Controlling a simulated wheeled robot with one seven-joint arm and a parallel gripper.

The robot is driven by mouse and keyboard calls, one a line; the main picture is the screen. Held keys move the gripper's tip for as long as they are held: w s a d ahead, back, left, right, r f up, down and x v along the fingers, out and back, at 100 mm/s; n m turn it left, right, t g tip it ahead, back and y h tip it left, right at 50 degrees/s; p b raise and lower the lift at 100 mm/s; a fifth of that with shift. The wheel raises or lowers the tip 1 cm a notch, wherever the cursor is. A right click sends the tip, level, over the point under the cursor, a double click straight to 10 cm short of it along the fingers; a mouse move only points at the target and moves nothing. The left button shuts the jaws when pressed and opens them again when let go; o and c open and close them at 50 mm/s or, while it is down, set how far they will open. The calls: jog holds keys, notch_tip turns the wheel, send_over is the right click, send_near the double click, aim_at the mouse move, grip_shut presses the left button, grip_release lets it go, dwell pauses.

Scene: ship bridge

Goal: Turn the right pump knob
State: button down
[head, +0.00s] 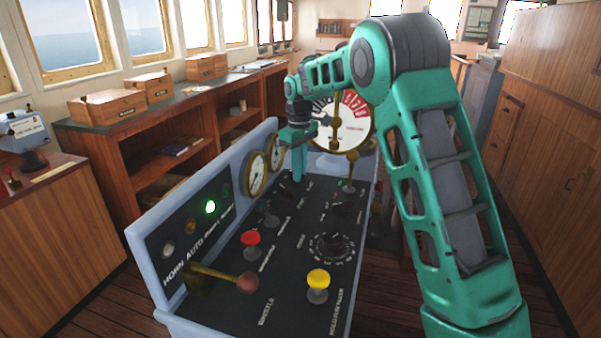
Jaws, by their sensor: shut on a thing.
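The sloping black control panel (287,262) fills the lower middle of the head view. My gripper (298,180) reaches down to the far part of this panel, fingers pointing down. It is shut on a small dark knob there, mostly hidden by the fingers. The labels near it are too small to read, so I cannot tell by them which knob is the right pump knob. Another dark knob (270,219) stands nearer, left of the middle. A dark rotary knob (344,210) sits to the right, and a larger dial knob (333,243) is nearer.
A red button (251,238), a yellow button (318,282) and a lever with a brown ball (247,282) stand on the near panel. Brass gauges (257,174) line its raised left back. A large round telegraph dial (350,112) stands behind my gripper.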

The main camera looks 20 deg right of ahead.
jog(key=shift+a+m, duration=0.1)
jog(key=shift+m, duration=0.9)
jog(key=c, duration=1.8)
grip_release()
jog(key=shift+r, duration=0.1)
notch_tip(320, 180, up, 11)
jog(key=shift+f, duration=0.2)
